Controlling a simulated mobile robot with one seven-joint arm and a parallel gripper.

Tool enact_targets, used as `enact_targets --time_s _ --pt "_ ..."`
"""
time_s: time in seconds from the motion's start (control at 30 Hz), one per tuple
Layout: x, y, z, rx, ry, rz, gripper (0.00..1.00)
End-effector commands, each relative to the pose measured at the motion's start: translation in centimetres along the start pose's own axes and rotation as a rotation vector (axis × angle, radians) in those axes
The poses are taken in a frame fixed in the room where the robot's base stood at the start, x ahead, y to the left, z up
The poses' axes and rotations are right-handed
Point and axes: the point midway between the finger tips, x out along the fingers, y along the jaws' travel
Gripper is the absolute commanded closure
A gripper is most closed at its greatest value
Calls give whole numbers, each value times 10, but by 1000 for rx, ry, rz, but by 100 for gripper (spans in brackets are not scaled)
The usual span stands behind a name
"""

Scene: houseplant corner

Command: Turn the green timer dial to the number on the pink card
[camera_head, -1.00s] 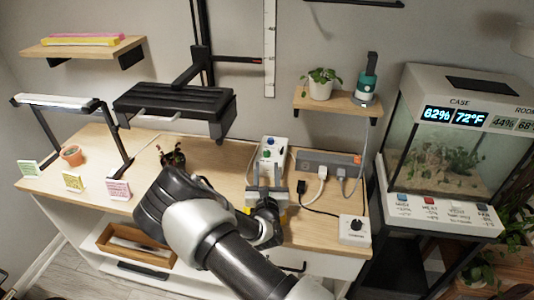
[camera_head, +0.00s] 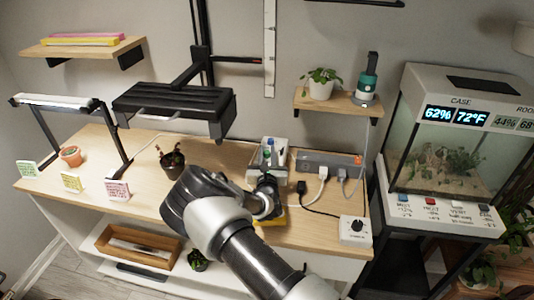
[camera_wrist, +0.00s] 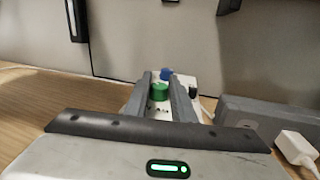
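The pink card (camera_head: 117,190) stands at the front of the bench, left of centre; its writing is too small to read. The white timer box (camera_head: 281,154) is near the back of the bench, partly hidden by my gripper in the head view. In the wrist view, the green dial (camera_wrist: 159,92) appears between the tips of my gripper (camera_wrist: 162,84), with the blue dial (camera_wrist: 167,73) beyond. The fingers are apart, and nothing is visibly held. I cannot tell whether they touch the green dial. The dial's numbers are not readable.
A grey power strip (camera_head: 330,162) with plugs and cables lies right of the timer box; it shows close by in the wrist view. A white box with a black knob (camera_head: 356,226) sits front right. A dark potted plant (camera_head: 172,163) stands left of my arm. Yellow and green cards are further left.

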Motion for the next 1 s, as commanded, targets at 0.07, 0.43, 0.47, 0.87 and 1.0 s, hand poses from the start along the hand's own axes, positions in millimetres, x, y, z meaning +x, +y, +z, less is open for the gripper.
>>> enact_targets --time_s 0.07,0.43,0.47,0.87,1.0 --pt "0 0 0 0 0 0 91" --pt "0 1 -2 4 -3 -38 100" --pt "0 1 -2 3 -3 -49 100" --pt "0 3 -8 9 -16 -332 100" --pt "0 3 -8 10 -20 -451 100"
